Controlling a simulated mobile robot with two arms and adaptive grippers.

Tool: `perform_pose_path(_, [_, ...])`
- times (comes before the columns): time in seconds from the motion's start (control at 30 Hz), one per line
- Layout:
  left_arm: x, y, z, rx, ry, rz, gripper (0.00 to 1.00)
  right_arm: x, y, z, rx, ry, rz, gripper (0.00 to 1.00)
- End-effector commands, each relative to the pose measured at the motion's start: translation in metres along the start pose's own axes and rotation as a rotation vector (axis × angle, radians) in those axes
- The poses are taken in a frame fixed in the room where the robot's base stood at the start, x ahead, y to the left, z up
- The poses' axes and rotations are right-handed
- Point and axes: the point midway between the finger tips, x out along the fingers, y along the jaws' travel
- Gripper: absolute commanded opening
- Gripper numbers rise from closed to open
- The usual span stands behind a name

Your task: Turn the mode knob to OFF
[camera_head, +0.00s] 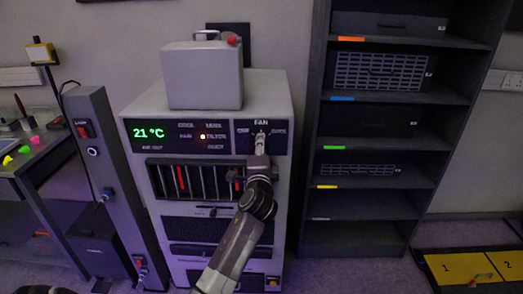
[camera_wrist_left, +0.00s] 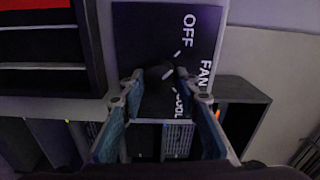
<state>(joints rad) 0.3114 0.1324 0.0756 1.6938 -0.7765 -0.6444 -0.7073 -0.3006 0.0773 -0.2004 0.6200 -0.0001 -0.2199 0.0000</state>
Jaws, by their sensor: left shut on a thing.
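The mode knob (camera_wrist_left: 158,82) is a dark knob on a dark panel (camera_wrist_left: 135,25) lettered OFF, FAN and COOL. In the left wrist view, a pale line by the knob appears to point toward FAN, but I cannot tell its setting for sure. My left gripper (camera_wrist_left: 160,86) is shut on the knob, with one finger on each side of it. In the head view my left gripper (camera_head: 261,143) is at the panel on the upper right of the white unit (camera_head: 275,185), and it hides most of the knob.
A grey box (camera_head: 203,78) with a red part stands on the unit. A green 21 °C display (camera_head: 153,133) is left of the knob. Below are dark slots with red-handled parts (camera_head: 182,178). A dark shelf rack (camera_head: 385,205) stands to the right, a grey column (camera_head: 98,150) to the left.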

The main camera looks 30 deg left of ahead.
Motion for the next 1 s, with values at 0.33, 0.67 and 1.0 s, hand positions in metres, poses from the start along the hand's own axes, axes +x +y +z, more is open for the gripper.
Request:
perform_pose_path(0.33, [0.0000, 0.0010, 0.0000, -0.098, 0.000, 0.002, 0.06, 0.0050, 0.0002, 0.0004, -0.001, 0.000, 0.000, 0.40])
perform_pose_path(0.67, [0.0000, 0.0007, 0.0000, -0.107, 0.000, 0.002, 0.06, 0.0051, 0.0026, 0.0007, -0.001, 0.000, 0.003, 0.40])
perform_pose_path(1.0, [0.0000, 0.0005, 0.0000, -0.106, 0.000, 0.002, 0.48, 0.0050, 0.0039, 0.0008, -0.001, 0.000, 0.004, 0.40])
